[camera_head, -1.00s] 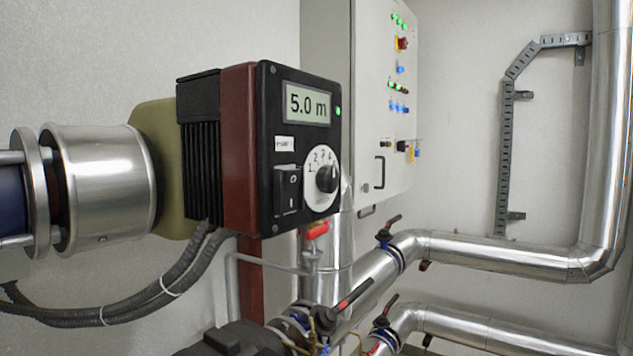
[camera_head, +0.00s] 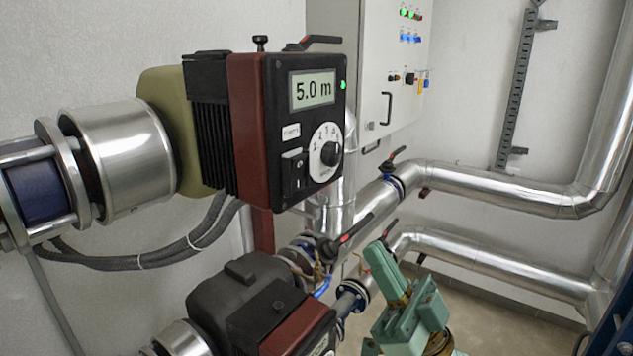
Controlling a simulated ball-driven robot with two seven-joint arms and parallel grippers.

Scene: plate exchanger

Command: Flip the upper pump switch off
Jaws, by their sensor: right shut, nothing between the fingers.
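The upper pump (camera_head: 305,130) has a black front with a maroon and black ribbed housing behind it. Its display (camera_head: 313,90) reads 5.0 m and a green light is lit beside it. The black rocker pump switch (camera_head: 293,174) is at the lower left of the front, left of a white dial (camera_head: 325,153) with a black knob. My right gripper (camera_head: 384,262), pale green, is shut and empty, below and right of the switch and apart from the pump. My left gripper is not in view.
A second pump (camera_head: 250,310) sits below. A red-handled valve (camera_head: 345,238) and silver pipes (camera_head: 500,190) lie between and behind. A grey control cabinet (camera_head: 388,80) hangs on the wall. Black cables (camera_head: 150,258) hang under the upper pump.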

